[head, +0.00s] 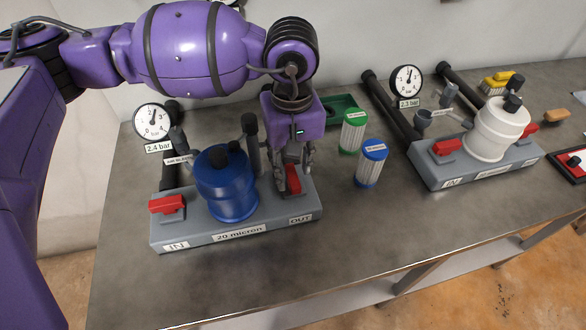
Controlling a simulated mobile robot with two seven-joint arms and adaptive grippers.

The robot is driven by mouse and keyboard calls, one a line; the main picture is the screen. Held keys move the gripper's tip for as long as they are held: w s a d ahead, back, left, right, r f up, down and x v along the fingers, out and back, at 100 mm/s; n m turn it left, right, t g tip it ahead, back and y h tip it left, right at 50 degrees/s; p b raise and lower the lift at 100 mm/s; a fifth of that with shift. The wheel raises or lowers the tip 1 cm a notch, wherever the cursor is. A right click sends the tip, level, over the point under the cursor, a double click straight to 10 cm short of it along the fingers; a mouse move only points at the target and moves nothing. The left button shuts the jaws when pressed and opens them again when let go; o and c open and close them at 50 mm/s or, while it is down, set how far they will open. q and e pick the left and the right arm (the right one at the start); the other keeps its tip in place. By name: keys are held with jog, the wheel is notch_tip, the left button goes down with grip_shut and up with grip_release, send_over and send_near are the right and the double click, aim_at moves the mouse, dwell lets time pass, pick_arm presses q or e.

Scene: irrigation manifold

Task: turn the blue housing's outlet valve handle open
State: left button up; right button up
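The blue housing (228,192) stands upright on a grey base labelled "20 micron", with IN at the left and OUT at the right. Its red outlet valve handle (293,181) is by the OUT label and points roughly front to back, across the base. The red inlet handle (167,204) lies roughly along the base. My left gripper (292,178) points down at the outlet handle, with its fingers low beside it and hiding part of it. Whether the fingers press on the handle cannot be told. My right gripper is not in view.
A gauge (153,121) tagged 2.4 bar stands behind the blue housing. Green (353,132) and blue-capped (371,163) cartridges stand right of my gripper, near a green tray (339,106). A white housing (495,130) is farther right. The front tabletop is clear.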

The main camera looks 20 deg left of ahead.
aim_at(293, 180)
pick_arm(q)
notch_tip(293, 180, down, 2)
jog(key=shift+w, duration=0.1)
jog(key=shift+f, duration=0.2)
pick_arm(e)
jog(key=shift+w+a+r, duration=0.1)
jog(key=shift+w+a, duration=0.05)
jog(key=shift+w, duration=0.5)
